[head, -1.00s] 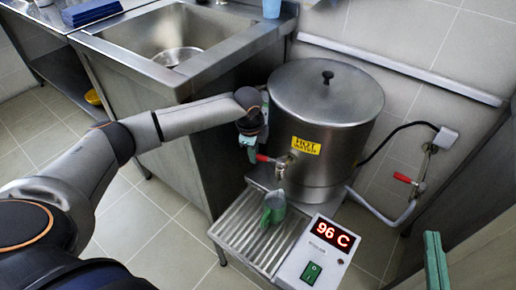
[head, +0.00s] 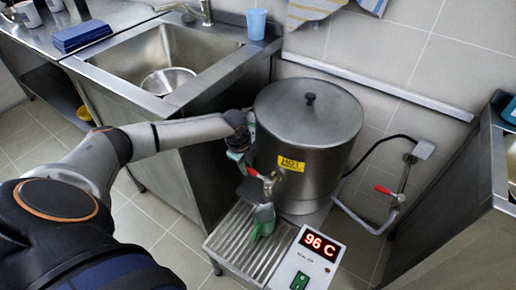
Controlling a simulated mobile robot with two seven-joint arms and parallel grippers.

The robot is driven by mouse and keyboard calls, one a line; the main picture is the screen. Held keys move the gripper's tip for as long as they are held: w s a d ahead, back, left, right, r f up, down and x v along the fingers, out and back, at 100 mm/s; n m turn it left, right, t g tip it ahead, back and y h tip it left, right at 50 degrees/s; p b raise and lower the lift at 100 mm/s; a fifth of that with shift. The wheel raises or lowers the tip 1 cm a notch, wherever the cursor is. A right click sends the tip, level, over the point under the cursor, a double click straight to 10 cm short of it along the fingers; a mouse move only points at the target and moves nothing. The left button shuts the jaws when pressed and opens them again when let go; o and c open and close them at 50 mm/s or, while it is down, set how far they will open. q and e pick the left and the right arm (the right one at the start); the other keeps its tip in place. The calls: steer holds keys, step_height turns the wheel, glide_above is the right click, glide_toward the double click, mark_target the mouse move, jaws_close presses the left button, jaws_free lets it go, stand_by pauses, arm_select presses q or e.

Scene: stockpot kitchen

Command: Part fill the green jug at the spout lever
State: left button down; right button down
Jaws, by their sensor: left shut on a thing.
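The green jug (head: 263,221) stands on the ribbed drip tray (head: 225,236), below the spout (head: 269,187) of the steel boiler (head: 325,150). The red spout lever (head: 253,172) sticks out to the left of the spout and is partly hidden by my left gripper (head: 246,170). My left gripper is shut on the lever, just above and left of the jug. I cannot see the level inside the jug, nor tell whether water is running. My right gripper is not in view.
A control box reading 96 C (head: 317,246) sits right of the tray. A sink (head: 200,50) holding a metal bowl (head: 168,81) is at the back left, with a blue cup (head: 256,23) behind it. A pipe with a red valve handle (head: 383,190) is at right.

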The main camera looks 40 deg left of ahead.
arm_select(q)
steer(key=shift+d, duration=0.2)
steer(key=c, duration=0.8)
jaws_free()
steer(key=shift+a, duration=0.15)
steer(key=shift+o, duration=0.2)
step_height(320, 180, up, 12)
steer(key=s+p, duration=0.2)
steer(key=p, duration=0.1)
steer(key=shift+s+r, duration=0.15)
steer(key=shift+s, duration=0.05)
